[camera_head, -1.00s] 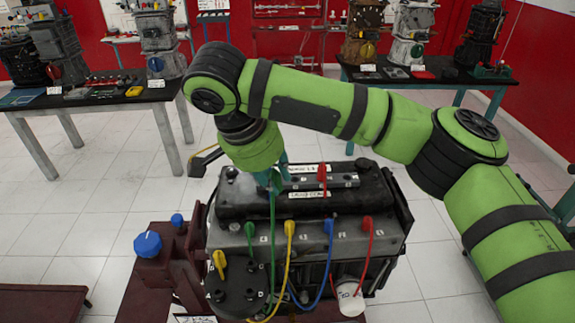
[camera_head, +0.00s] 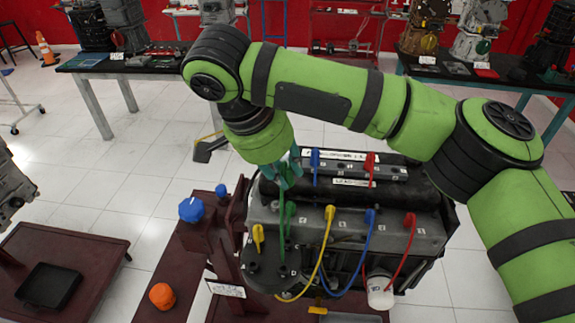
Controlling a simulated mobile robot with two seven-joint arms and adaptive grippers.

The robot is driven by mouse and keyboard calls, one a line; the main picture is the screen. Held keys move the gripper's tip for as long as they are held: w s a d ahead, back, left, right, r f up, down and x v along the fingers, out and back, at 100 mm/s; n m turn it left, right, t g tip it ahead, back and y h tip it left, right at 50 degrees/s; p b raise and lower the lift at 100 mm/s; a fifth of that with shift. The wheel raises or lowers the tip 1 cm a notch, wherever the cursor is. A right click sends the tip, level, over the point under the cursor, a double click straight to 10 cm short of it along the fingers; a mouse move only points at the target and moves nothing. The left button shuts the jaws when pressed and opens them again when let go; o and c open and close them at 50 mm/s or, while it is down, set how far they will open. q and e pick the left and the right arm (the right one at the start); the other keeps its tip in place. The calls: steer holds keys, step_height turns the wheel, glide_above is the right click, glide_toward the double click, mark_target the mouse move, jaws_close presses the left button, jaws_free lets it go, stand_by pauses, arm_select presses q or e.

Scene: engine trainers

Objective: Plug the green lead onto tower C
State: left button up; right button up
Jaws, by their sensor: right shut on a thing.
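My right gripper (camera_head: 288,175), with teal fingers, is shut on the green lead at the left end of the engine's top. The green lead (camera_head: 282,238) hangs from the fingers down towards the round black cap (camera_head: 276,281) at the engine's front left. The fingers hide the held end. A green boot (camera_head: 290,209) sits at the left of the front row of boots, close to the lead. The cap carries stubby towers and a yellow boot (camera_head: 258,234). Its letters are too small to read, so I cannot tell which is tower C. My left gripper is not in view.
Yellow (camera_head: 330,213), blue (camera_head: 370,216) and red (camera_head: 410,219) boots with leads line the engine front. Blue (camera_head: 315,158) and red (camera_head: 370,159) boots stand on top. A dark red stand with a blue knob (camera_head: 191,209) is left of the cap.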

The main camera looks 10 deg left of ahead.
step_height(320, 180, down, 11)
steer(key=b, duration=0.6)
stand_by(1.0)
steer(key=shift+w+y, duration=0.1)
steer(key=shift+y, duration=0.4)
steer(key=shift+d+p, duration=0.1)
steer(key=shift+p, duration=0.2)
